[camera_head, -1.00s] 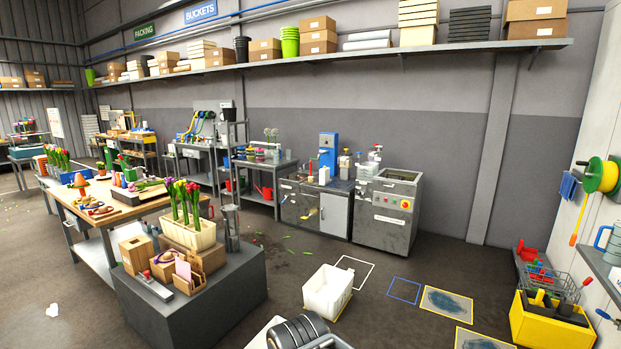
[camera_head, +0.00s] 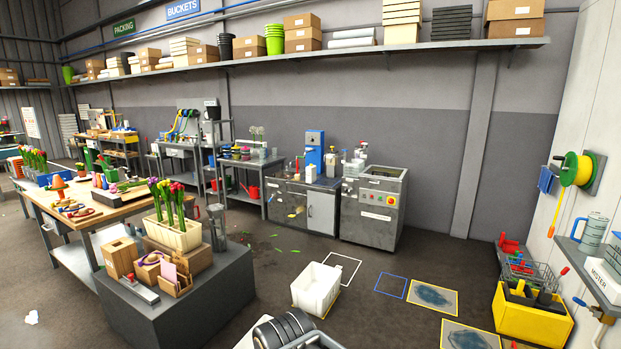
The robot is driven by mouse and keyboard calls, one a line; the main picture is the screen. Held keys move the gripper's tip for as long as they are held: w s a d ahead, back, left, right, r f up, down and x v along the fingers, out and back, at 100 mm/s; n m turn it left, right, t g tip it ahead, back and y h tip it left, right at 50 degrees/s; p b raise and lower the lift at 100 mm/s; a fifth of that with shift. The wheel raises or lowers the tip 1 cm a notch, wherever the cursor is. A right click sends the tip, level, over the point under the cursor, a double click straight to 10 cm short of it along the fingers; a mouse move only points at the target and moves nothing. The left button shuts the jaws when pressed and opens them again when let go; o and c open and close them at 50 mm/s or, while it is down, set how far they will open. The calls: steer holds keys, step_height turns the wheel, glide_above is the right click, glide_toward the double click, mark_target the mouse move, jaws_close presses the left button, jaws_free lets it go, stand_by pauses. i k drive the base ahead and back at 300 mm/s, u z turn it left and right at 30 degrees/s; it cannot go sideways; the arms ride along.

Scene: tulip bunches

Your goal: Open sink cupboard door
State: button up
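A grey metal cupboard unit (camera_head: 290,208) stands against the back wall, near the middle of the view. A pale grey door (camera_head: 322,212) on the right part of its front looks shut, flush with the front. A tall blue device (camera_head: 315,146) and several small bottles stand on top of the unit; I cannot make out a basin there. My gripper is not in view. A dark banded part of my own arm seems to show at the bottom edge, well short of the cupboard.
A white crate (camera_head: 316,290) stands on the floor between me and the cupboard. A grey machine (camera_head: 374,208) stands right of the unit. A dark plinth (camera_head: 185,315) with tulips is at left, a yellow crate (camera_head: 533,318) at right. Floor before the door is clear.

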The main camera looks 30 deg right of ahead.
mark_target(321, 207)
steer(key=z, duration=0.45)
steer(key=k, duration=0.55)
steer(key=z, duration=0.9)
steer(key=i, duration=1)
steer(key=z, duration=0.3)
steer(key=i, duration=4.55)
steer(key=u, duration=0.9)
steer(key=i, duration=1.7)
steer(key=u, duration=1.45)
steer(key=i, duration=1)
steer(key=u, duration=0.35)
